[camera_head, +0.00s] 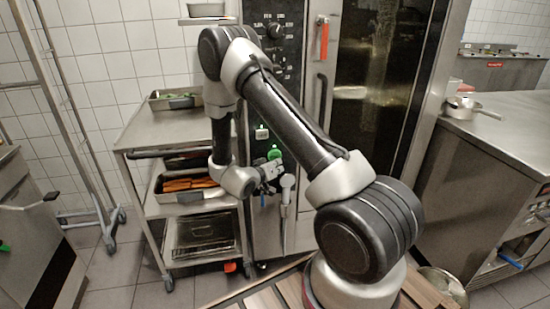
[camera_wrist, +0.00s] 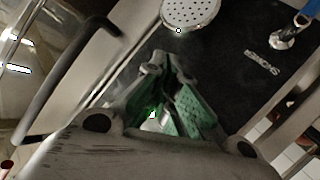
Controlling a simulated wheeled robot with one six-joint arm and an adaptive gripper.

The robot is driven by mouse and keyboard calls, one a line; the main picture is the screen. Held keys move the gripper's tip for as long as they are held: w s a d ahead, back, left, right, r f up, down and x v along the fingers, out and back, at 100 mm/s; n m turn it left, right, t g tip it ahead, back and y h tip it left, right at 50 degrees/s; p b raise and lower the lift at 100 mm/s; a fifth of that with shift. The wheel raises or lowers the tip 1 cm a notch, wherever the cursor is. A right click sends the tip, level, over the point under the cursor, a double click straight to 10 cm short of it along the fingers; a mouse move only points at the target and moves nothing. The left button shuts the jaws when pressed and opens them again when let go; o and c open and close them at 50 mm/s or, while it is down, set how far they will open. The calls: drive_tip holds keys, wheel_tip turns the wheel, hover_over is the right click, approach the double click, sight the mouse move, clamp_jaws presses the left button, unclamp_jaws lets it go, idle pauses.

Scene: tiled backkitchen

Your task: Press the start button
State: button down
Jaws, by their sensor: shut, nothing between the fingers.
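On the dark control panel of the tall oven, a round green button (camera_head: 274,153) shows just above my gripper (camera_head: 274,171) in the head view. A small lit green-and-white square (camera_head: 262,132) sits a little higher; I cannot tell for sure which one is the start button. My gripper is shut and empty, low in front of the oven's panel. In the wrist view my gripper (camera_wrist: 165,62) has its green-padded fingers together at the tips, over the dark panel (camera_wrist: 225,65). No button face shows clearly there. I cannot tell whether the fingers touch anything.
A hand shower (camera_head: 287,187) hangs just right of my gripper; its perforated head (camera_wrist: 190,12) is close ahead in the wrist view. The oven door handle (camera_head: 322,100) is above right. A steel trolley (camera_head: 180,125) with trays stands left, a steel counter (camera_head: 505,130) right.

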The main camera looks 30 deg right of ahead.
drive_tip(key=shift+s+a, duration=0.3)
drive_tip(key=shift+s, duration=0.7)
drive_tip(key=shift+s+a, duration=0.25)
drive_tip(key=shift+s, duration=0.75)
